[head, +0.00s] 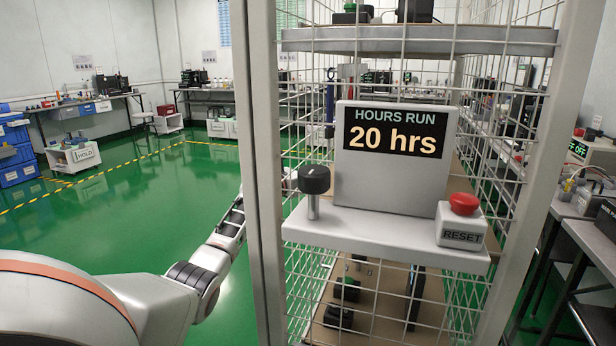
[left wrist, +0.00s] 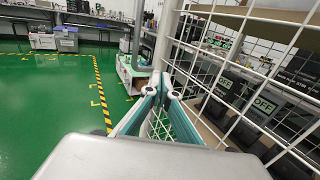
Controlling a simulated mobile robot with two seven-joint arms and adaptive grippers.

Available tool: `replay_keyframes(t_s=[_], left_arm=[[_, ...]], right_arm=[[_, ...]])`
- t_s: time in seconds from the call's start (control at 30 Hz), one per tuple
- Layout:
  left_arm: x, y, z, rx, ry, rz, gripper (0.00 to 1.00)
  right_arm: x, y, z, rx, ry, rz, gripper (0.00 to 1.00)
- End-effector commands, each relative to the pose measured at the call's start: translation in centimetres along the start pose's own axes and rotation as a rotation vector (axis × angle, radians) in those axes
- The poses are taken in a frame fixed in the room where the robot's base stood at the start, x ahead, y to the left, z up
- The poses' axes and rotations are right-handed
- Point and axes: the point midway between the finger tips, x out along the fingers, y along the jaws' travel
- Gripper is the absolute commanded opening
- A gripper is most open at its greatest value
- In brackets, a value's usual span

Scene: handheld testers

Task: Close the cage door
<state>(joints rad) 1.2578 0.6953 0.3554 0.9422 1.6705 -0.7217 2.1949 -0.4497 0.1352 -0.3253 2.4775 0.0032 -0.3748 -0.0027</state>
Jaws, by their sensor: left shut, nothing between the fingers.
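The wire-mesh cage stands in front of me in the head view, with a pale post (head: 260,190) on its left and another post (head: 540,160) on its right. White mesh (head: 400,290) spans between them. I cannot tell for sure which panel is the door or how far it stands open. My left arm comes in from the lower left and reaches the left post, which hides the gripper in the head view. In the left wrist view my left gripper (left wrist: 163,92) is shut and empty, with its tips close to a pale post (left wrist: 166,40) and mesh (left wrist: 240,75) at right. Contact is unclear.
A sign reading "20 hrs" (head: 392,157), a black knob (head: 314,180) and a red RESET button (head: 463,204) sit on a ledge (head: 375,238) at the cage front. Green floor (head: 130,215) is open at left. Benches line the walls.

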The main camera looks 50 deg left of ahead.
Motion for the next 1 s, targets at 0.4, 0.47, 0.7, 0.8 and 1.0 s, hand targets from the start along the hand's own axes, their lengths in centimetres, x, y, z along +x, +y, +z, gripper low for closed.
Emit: replay_keyframes(t_s=[0.4, 0.47, 0.7, 0.8, 1.0], left_arm=[[-4.8, 0.2, -0.1, 0.001, 0.001, 0.003, 0.00], [-5.2, 0.3, -0.1, 0.001, 0.001, 0.003, 0.00], [-5.9, 0.2, 0.1, -0.001, -0.001, 0.003, 0.00], [-5.9, 0.2, 0.1, -0.001, -0.001, 0.003, 0.00], [-6.0, 0.3, 2.7, -0.003, -0.029, 0.003, 0.00]], right_arm=[[0.0, 0.0, 0.0, 0.000, 0.000, 0.000, 0.29], [0.0, 0.0, 0.0, 0.000, 0.000, 0.000, 0.29], [0.0, 0.0, 0.0, 0.000, 0.000, 0.000, 0.29], [0.0, 0.0, 0.0, 0.000, 0.000, 0.000, 0.29], [-0.1, 0.1, -0.7, -0.008, 0.011, 0.003, 0.29]])
